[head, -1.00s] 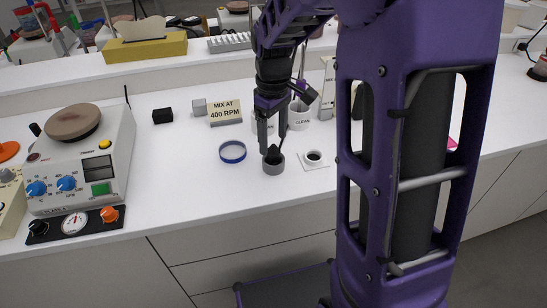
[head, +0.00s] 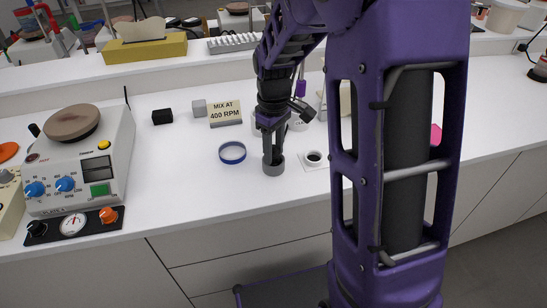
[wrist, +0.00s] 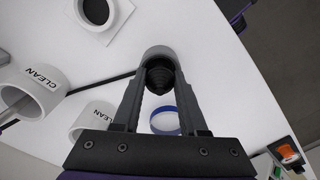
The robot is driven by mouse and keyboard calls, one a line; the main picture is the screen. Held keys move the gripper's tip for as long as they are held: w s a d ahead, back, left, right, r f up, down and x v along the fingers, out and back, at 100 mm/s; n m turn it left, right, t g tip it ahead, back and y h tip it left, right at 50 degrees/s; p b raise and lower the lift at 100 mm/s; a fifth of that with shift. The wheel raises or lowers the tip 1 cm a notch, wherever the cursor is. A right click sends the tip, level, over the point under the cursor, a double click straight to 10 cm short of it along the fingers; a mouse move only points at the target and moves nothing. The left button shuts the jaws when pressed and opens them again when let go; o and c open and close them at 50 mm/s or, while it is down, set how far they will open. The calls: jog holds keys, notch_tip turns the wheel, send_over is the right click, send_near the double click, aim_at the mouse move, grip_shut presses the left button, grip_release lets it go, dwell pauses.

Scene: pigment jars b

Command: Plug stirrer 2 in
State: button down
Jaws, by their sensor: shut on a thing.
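My gripper (head: 273,156) is low over the counter, its fingers closed around a black ribbed, tapered piece (wrist: 160,76) at a short grey cylinder (head: 273,169). The piece looks to be in or just above the cylinder's mouth; I cannot tell whether it is the stirrer's plug. A white square plate with a dark round opening (head: 313,157) lies just right of the cylinder and shows in the wrist view (wrist: 122,15).
A blue-rimmed ring or dish (head: 232,152) lies left of the gripper. White cups marked CLEAN (wrist: 38,90) stand close by. The counter between stirrer and dish is clear.

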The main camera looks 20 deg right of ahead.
aim_at(275, 148)
notch_tip(275, 148, up, 9)
jog(key=shift+d+f+p, duration=0.1)
jog(key=shift+p, duration=0.45)
jog(key=d+m+b, duration=0.1)
jog(key=d+m, duration=0.5)
jog(key=d, duration=0.4)
jog(key=shift+d+f+b, duration=0.15)
jog(key=shift+d+b, duration=0.15)
jog(key=shift+d, duration=0.1)
jog(key=shift+f+b, duration=1.7)
jog(key=shift+f, duration=1.2)
jog(key=shift+f+b, duration=0.35)
jog(key=shift+f, duration=0.85)
jog(key=shift+c, duration=1.9)
grip_release()
